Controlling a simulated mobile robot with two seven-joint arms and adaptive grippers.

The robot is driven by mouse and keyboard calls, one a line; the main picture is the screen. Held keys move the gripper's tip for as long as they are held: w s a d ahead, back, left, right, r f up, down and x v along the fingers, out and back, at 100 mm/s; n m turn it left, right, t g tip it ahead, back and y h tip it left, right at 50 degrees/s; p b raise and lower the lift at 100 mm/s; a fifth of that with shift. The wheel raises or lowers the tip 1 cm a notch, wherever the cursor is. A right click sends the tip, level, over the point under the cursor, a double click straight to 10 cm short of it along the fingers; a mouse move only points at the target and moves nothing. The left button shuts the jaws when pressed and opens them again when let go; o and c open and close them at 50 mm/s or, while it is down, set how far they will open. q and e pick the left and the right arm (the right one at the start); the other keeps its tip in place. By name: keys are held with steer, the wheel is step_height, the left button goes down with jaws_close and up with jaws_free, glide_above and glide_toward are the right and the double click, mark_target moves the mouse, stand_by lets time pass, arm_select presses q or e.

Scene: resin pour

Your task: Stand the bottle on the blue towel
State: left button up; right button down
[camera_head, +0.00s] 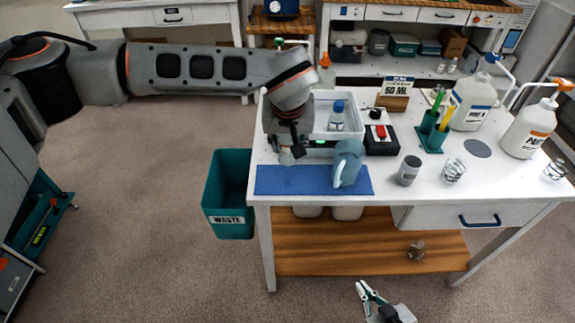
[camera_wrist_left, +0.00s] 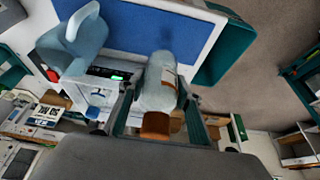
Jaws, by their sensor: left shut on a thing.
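My left gripper (camera_head: 291,146) is over the far edge of the blue towel (camera_head: 290,181), left of its middle. It is shut on a small translucent bottle (camera_head: 286,158), mostly hidden by the gripper in the head view. In the left wrist view, the bottle (camera_wrist_left: 160,84) lies between the fingers (camera_wrist_left: 158,112), its orange-brown cap end (camera_wrist_left: 155,126) toward the wrist and its base end over the towel edge (camera_wrist_left: 190,30). I cannot tell whether the base touches the towel. My right gripper (camera_head: 372,291) is low in front of the table, small in view; its opening is unclear.
A blue-grey pitcher (camera_head: 348,164) stands on the towel's right part. Behind are a white tray (camera_head: 318,126) with a blue-capped bottle (camera_head: 337,116) and a black scale-like box (camera_head: 381,141). A grey cup (camera_head: 408,170) stands right. A teal waste bin (camera_head: 227,195) is left of the table.

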arm_select(q)
steer(key=shift+f, duration=3.75)
steer(key=shift+f, duration=0.15)
steer(key=o, duration=1.4)
